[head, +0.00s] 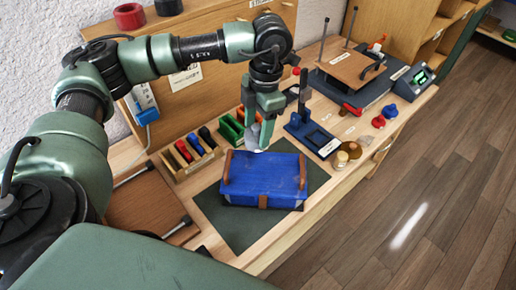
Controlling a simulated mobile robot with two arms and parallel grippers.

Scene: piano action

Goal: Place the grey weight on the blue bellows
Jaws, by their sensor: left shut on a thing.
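The blue bellows (262,182), a blue block-like body with brown end pieces and a brown strap, lies on a dark green mat on the bench. My left gripper (259,134) points down at the far edge of the bellows, and appears to be above it. It is shut on a small grey piece, the grey weight (266,132), which is mostly hidden by the fingers. I cannot tell whether the weight touches the bellows. My right gripper is not in view.
A wooden rack (190,153) with red, blue and black-handled tools stands left of the bellows, with green bins (231,128) behind. A blue stand (310,133) is at the right. Small jars and red and blue knobs line the bench's right edge. The dark green mat (228,222) has bare room in front.

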